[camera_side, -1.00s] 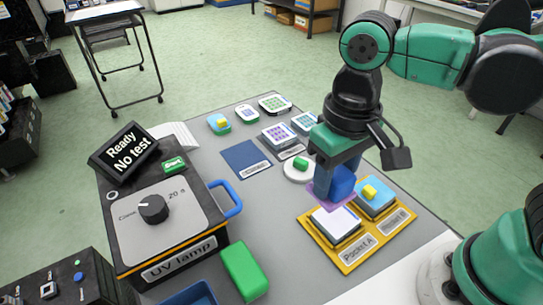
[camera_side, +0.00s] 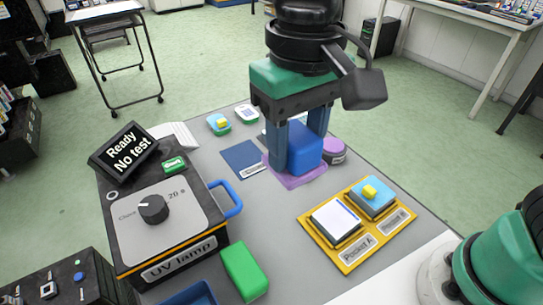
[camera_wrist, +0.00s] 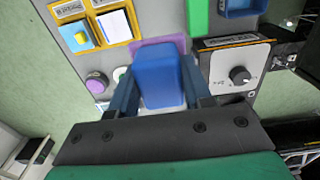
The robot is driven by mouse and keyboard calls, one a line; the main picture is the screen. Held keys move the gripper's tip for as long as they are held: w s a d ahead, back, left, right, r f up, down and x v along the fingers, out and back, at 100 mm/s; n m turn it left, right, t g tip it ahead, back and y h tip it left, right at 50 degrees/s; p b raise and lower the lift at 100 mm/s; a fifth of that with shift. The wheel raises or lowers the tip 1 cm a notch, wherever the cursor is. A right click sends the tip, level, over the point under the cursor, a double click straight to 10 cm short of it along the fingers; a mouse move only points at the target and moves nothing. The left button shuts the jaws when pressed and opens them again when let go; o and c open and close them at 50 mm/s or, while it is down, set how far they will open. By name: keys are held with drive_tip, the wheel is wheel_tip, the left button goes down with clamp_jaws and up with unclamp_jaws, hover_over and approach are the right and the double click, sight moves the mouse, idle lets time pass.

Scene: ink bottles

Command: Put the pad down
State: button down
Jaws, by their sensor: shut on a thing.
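My gripper (camera_side: 296,150) is shut on the blue block-shaped handle (camera_side: 306,155) of a pad with a thin purple base (camera_side: 290,179). The pad is held upright over the grey table, left of and behind the yellow tray; I cannot tell whether its base touches the table. In the wrist view the blue handle (camera_wrist: 162,80) sits between the fingers, with the purple base (camera_wrist: 150,46) beyond it. A flat dark-blue mat (camera_side: 243,157) with a label lies left of the pad. A round purple-topped container (camera_side: 335,148) stands to its right.
The yellow tray (camera_side: 345,262) holds a white-topped block (camera_side: 335,220) in Pocket A and a blue one with a yellow knob (camera_side: 372,192) in Pocket B. A green block (camera_side: 244,270) lies in front.

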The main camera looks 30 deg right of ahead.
sight(287, 253)
wheel_tip(287, 253, down, 19)
drive_tip(key=shift+f, duration=0.2)
idle(0.5)
drive_tip(key=shift+f, duration=0.1)
drive_tip(key=shift+c, duration=1.9)
unclamp_jaws()
wheel_tip(287, 253, up, 12)
drive_tip(key=w+d+t, duration=0.2)
drive_tip(key=d+t, duration=0.1)
drive_tip(key=d, duration=0.5)
drive_tip(key=w+d+t, duration=0.2)
drive_tip(key=d+t, duration=0.2)
drive_tip(key=d, duration=0.5)
drive_tip(key=shift+w+r, duration=0.3)
drive_tip(key=shift+d, duration=0.1)
